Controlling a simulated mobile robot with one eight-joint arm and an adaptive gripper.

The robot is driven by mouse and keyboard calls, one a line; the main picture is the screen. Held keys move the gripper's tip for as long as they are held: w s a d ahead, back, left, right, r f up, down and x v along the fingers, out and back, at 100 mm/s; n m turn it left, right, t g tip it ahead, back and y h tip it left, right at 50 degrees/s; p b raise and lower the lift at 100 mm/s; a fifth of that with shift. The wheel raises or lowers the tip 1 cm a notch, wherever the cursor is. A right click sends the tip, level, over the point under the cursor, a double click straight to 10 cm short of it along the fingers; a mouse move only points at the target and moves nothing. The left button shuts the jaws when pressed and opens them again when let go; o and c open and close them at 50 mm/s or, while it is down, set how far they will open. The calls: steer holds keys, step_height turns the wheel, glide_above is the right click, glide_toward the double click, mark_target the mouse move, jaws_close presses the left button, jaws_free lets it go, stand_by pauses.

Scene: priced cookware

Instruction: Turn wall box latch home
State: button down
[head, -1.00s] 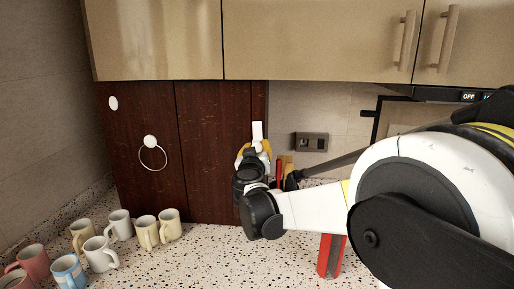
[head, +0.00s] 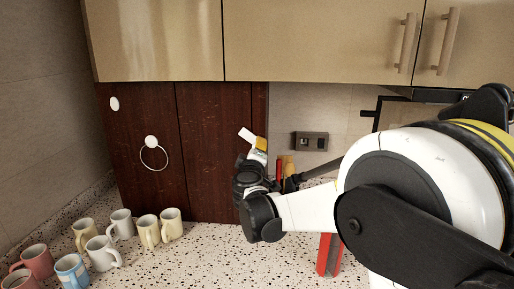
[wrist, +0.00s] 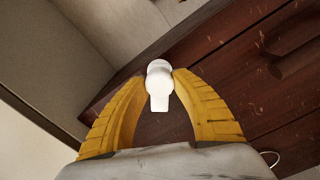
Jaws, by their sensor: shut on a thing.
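The wall box is a dark reddish-brown wooden cabinet (head: 213,150) on the wall above the counter. Its white latch (head: 246,134) sticks out past my gripper near the box's right edge and tilts up to the left. My gripper (head: 258,148) is at the latch, with its yellow fingers partly hidden by my wrist. In the wrist view, the fingertips (wrist: 159,77) are shut on the latch's round white hub, and the latch's flat tab (wrist: 159,102) lies between the fingers. The latch's mount behind the fingers is hidden.
Several mugs (head: 121,222) stand on the speckled counter at the left. A wall socket (head: 310,141) and a red-edged upright object (head: 329,255) are to the right. Beige cupboards (head: 155,40) hang above.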

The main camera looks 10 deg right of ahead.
steer(key=n, duration=0.3)
steer(key=shift+n, duration=0.3)
steer(key=shift+n+p, duration=0.3)
steer(key=shift+n, duration=1.5)
steer(key=c, duration=1)
jaws_free()
steer(key=v, duration=1.2)
